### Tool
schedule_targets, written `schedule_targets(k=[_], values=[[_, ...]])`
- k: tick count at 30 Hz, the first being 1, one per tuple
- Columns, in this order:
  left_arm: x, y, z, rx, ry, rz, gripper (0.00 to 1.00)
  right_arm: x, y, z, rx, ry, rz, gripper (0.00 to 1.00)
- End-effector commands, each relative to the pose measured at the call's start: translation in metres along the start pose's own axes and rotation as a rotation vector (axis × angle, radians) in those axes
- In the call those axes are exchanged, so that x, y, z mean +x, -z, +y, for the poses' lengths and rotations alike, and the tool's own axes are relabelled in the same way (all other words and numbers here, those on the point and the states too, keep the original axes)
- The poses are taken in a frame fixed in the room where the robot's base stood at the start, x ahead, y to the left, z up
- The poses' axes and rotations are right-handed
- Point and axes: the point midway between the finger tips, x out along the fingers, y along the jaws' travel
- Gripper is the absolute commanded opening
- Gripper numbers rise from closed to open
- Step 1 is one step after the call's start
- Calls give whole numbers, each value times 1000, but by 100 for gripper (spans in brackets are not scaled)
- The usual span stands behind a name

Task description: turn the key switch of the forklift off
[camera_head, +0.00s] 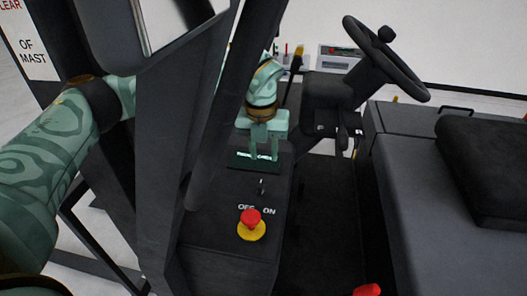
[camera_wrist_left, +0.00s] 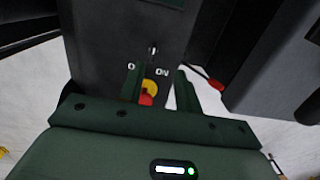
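The key switch (camera_head: 261,187) is a small dark key on the black console panel, just above the white OFF and ON labels (camera_head: 257,209). In the left wrist view the key (camera_wrist_left: 153,50) stands roughly upright between the labels. Which label it is set to I cannot tell. My left gripper (camera_head: 264,157) is above the console, beyond the key in the head view, with its two green fingers apart and nothing between them. In the wrist view its fingers (camera_wrist_left: 158,88) flank the stop button, and the left finger partly hides the OFF label. My right gripper is not in view.
A red stop button (camera_head: 251,217) on a yellow base sits just below the labels. A dark pillar (camera_head: 222,110) rises left of the console. The steering wheel (camera_head: 385,55) and seat (camera_head: 485,165) are to the right. A red knob (camera_head: 367,290) shows at the bottom.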

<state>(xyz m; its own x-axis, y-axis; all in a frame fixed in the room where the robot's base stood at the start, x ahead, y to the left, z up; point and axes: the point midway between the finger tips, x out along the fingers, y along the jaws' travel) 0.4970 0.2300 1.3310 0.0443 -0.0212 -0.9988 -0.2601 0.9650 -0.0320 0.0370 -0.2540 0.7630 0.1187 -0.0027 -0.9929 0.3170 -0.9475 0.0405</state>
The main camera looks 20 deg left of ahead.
Motion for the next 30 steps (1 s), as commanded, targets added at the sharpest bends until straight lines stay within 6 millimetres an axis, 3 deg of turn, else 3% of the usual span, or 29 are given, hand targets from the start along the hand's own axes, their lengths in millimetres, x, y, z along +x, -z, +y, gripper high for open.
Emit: schedule_targets(k=[30], values=[[-89,-3,-3,1,0,0,34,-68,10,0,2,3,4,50]])
